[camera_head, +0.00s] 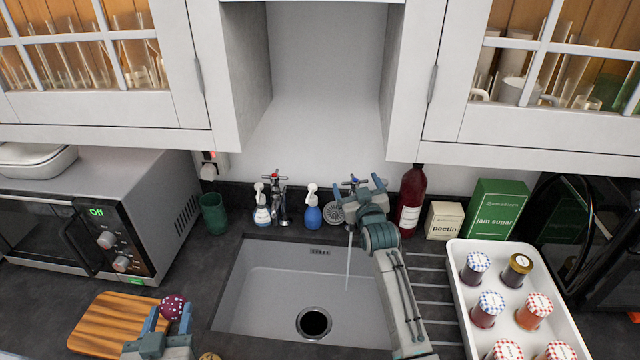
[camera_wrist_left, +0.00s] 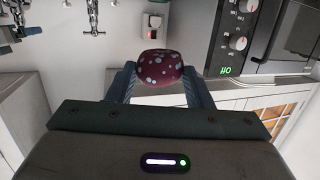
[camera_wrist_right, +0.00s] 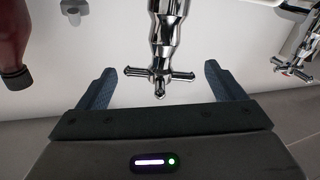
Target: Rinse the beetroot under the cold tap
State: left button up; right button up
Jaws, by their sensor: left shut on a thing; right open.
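The beetroot (camera_head: 172,308) is dark red with pale spots. My left gripper (camera_head: 170,318) is shut on it above the wooden board's right edge, left of the sink; the left wrist view shows the beetroot (camera_wrist_left: 160,68) between the fingertips. My right gripper (camera_head: 368,188) is open at the right-hand tap (camera_head: 352,184), behind the sink. In the right wrist view the tap's cross handle (camera_wrist_right: 159,75) lies between the spread fingers. A thin stream of water (camera_head: 348,262) falls into the sink (camera_head: 272,290). My right arm partly hides this tap.
Another tap (camera_head: 279,200) stands to the left. Spray bottles (camera_head: 313,212), a green cup (camera_head: 214,213) and a dark red bottle (camera_head: 411,200) line the back. A board (camera_head: 112,325) lies left; a white tray of jars (camera_head: 455,272) stands right. The sink basin looks empty.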

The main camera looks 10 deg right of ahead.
pick_arm(q)
jog(key=shift+w, duration=0.1)
pick_arm(e)
jog(key=shift+f, duration=0.1)
jog(key=shift+w, duration=0.1)
jog(key=shift+c, duration=1.1)
jog(key=c, duration=0.7)
jog(key=shift+c, duration=0.2)
